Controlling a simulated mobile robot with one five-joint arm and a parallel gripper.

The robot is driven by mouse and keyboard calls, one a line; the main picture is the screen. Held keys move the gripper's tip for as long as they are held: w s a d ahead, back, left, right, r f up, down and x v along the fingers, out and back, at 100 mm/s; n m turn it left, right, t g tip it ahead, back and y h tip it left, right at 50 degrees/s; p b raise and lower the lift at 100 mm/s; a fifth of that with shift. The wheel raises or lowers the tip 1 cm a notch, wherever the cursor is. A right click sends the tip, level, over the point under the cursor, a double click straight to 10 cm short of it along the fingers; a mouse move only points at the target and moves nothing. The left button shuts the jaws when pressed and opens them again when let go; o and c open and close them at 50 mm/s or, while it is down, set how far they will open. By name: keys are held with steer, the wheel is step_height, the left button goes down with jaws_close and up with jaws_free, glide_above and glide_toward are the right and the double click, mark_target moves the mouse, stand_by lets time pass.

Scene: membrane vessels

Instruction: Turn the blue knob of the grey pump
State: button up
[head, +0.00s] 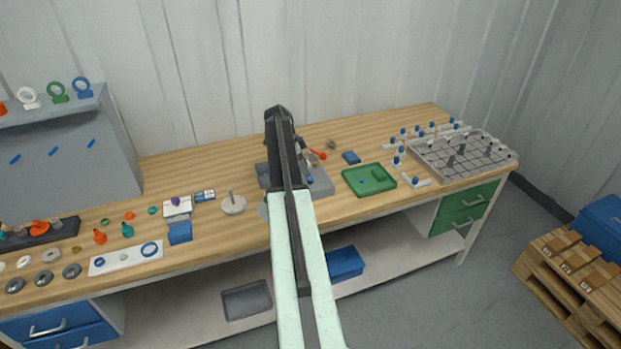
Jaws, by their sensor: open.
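A grey block-like unit (322,184), which looks like the grey pump, sits on the wooden bench just behind my arm. My raised arm covers its middle, and part of it shows on either side. A small blue spot (310,180) at its front, right of the arm, may be the blue knob; it is too small to be sure.
A green tray (369,179) is to the right, with a grey grid rack (462,155) beyond. A round metal disc with a post (233,204) stands left. Small parts crowd the far left.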

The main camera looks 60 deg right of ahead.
mark_target(311, 178)
steer(key=b+x, duration=0.4)
steer(key=x, duration=0.1)
steer(key=shift+f, duration=0.3)
steer(key=shift+r, duration=0.15)
